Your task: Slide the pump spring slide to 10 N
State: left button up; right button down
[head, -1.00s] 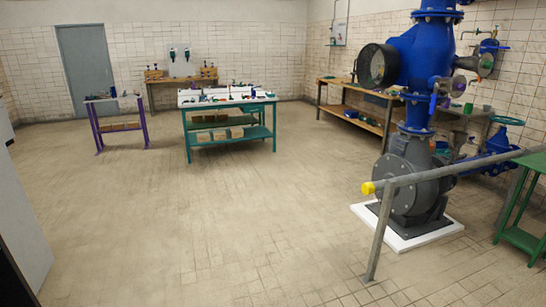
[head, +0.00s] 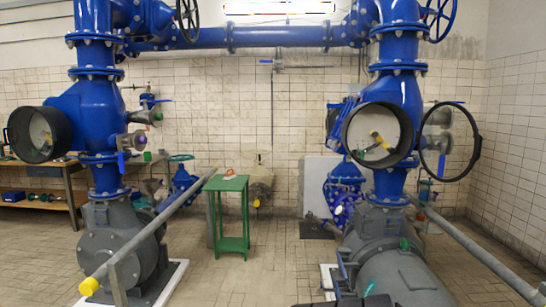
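I cannot pick out the pump spring slide or any 10 N mark at this distance. In the head view, two blue pump assemblies stand left and right. The right one has a round dark housing (head: 378,135) that is open at the front, with a small yellow part (head: 381,141) inside. A round glazed cover (head: 448,142) stands swung out to its right. The left assembly has a similar round housing (head: 39,134) with a pale inside and a small brownish part. Neither of my grippers shows.
A grey rail (head: 160,225) with a yellow end cap (head: 88,286) runs past the left pump. Another rail (head: 480,250) slants past the right pump. A green table (head: 230,215) stands between them. Tiled floor is free around it.

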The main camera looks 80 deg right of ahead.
aim_at(358, 152)
jog(key=z, duration=2.35)
jog(key=i, duration=2.55)
jog(key=z, duration=1.7)
